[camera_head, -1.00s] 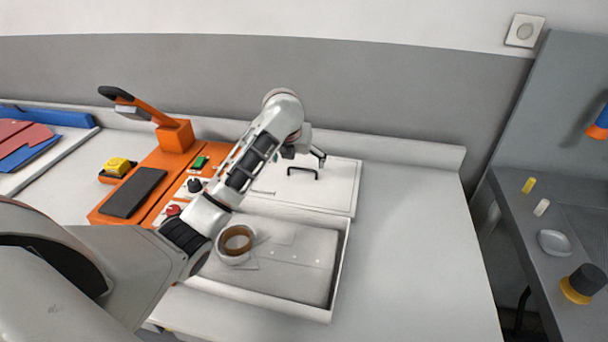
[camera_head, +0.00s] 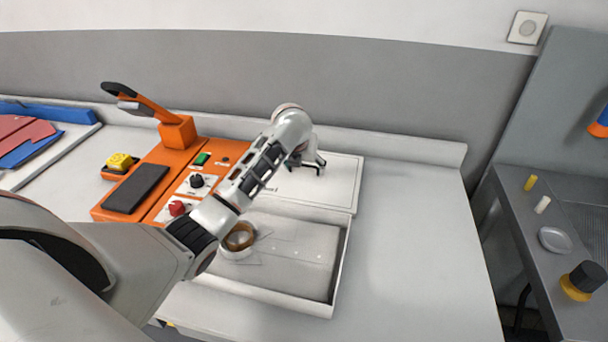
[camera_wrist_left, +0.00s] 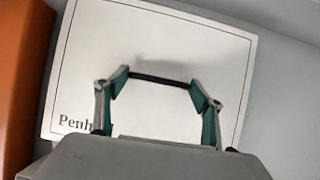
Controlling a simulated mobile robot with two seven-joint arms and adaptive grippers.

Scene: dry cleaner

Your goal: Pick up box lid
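The box lid (camera_head: 342,187) is a flat white panel lying behind the open box, with printed lettering on it. It also fills much of the left wrist view (camera_wrist_left: 190,45). Its dark handle (camera_wrist_left: 160,79) spans the space between my left fingertips in that view. My left gripper (camera_head: 310,163) is over the lid at the handle and hides most of the handle in the head view. In the left wrist view my left gripper (camera_wrist_left: 160,88) has its fingers spread wide, one near each end of the handle. Contact cannot be told. My right gripper is not in view.
The open white box (camera_head: 341,268) in front holds a folded grey item (camera_head: 300,255) and a tape roll (camera_head: 239,238). An orange machine (camera_head: 160,165) with knobs and a raised lever stands left of the lid. The counter to the right is clear.

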